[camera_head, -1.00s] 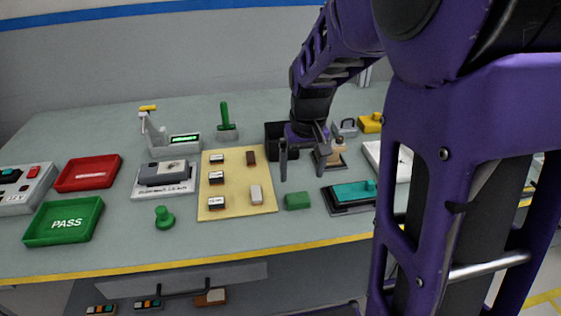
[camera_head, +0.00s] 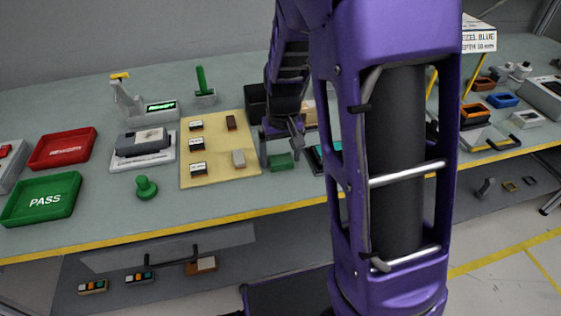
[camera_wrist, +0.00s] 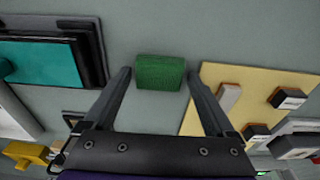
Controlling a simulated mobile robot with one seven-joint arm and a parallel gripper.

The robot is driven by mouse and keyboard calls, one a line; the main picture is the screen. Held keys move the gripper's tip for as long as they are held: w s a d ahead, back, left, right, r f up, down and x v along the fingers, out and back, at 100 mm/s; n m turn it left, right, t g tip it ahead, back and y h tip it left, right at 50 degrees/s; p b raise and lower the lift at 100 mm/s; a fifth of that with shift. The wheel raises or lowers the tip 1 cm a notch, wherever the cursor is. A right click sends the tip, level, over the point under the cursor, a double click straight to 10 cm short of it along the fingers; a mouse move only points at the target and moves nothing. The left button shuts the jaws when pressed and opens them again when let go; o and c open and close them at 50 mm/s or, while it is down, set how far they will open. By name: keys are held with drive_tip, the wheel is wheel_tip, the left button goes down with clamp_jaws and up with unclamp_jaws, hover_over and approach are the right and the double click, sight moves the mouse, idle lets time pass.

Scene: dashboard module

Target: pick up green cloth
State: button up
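The green cloth (camera_head: 280,162) is a small folded green block lying flat on the grey-green bench top, just right of the yellow mat. In the wrist view the green cloth (camera_wrist: 160,72) lies ahead of my fingertips, centred between their lines. My gripper (camera_head: 282,152) is open and empty above the bench, close over the cloth in the head view. Its two fingers, apart, also show in the wrist view (camera_wrist: 158,82). I cannot tell the exact height of the fingertips above the cloth.
The yellow mat (camera_head: 216,178) with several small blocks lies beside the cloth. A dark tray with a teal pad (camera_wrist: 45,65) lies on its other side. A green PASS tray (camera_head: 42,199), a red tray (camera_head: 63,148) and a green knob (camera_head: 146,187) stand farther left. Bare bench lies in front.

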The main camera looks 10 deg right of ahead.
sight(280, 159)
drive_tip(key=c, duration=1.1)
drive_tip(key=shift+o, duration=0.2)
wheel_tip(280, 159, up, 10)
drive_tip(key=p, duration=0.1)
drive_tip(key=shift+p, duration=0.3)
drive_tip(key=o, duration=0.7)
drive_tip(key=c, duration=0.6)
drive_tip(key=shift+w+a, duration=0.1)
